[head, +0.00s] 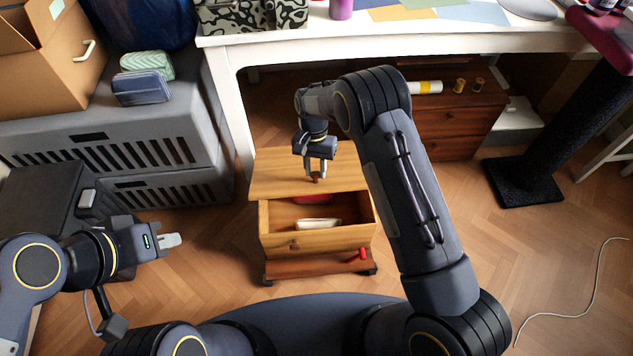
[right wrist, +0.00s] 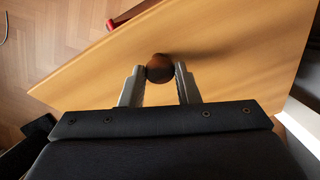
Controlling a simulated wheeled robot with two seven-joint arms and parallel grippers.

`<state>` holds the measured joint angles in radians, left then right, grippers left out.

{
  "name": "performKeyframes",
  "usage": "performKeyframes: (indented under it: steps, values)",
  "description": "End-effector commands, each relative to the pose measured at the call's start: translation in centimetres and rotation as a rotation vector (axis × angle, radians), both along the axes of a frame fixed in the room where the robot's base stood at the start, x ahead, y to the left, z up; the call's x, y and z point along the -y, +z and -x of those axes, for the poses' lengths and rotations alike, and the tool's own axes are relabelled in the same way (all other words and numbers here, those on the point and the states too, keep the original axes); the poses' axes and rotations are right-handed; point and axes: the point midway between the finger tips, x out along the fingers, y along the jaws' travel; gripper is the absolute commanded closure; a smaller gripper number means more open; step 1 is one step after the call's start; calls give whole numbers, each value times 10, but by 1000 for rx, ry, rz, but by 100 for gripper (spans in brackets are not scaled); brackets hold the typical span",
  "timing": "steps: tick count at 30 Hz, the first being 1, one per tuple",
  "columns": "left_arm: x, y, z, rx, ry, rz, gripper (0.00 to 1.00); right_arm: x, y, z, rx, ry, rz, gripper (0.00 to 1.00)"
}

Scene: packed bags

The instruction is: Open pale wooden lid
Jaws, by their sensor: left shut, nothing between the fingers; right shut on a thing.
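The pale wooden lid (head: 270,172) lies on top of a small wooden box (head: 282,243) on the floor below the white table. The lid sits toward the back, so the front of the box is open from above. A round dark knob (right wrist: 160,67) stands on the lid. My right gripper (head: 316,176) points down and is shut on the knob, with one finger on each side of it in the right wrist view (right wrist: 160,75). My left gripper (head: 170,240) is shut and empty at the left, away from the box.
Inside the box are a red item (head: 312,199) and a whitish item (head: 318,224). A small red thing (head: 362,253) is at the front ledge. Grey ventilated crates (head: 150,150) stand left, a white table (head: 400,47) behind, and a dark post base (head: 522,180) right.

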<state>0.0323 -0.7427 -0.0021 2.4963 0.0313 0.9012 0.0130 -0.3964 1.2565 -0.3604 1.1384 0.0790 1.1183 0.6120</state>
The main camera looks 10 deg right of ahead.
Motion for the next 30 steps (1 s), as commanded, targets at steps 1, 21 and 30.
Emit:
performKeyframes:
  steps: [1,21,30]
  values:
    - [0,3,0,0,0,0,100,0,9,-13,28,-1,-3,100]
    - [0,6,0,0,0,0,100,0,25,-31,28,-1,-2,100]
    - [0,6,0,0,0,0,100,0,25,-29,21,0,-2,50]
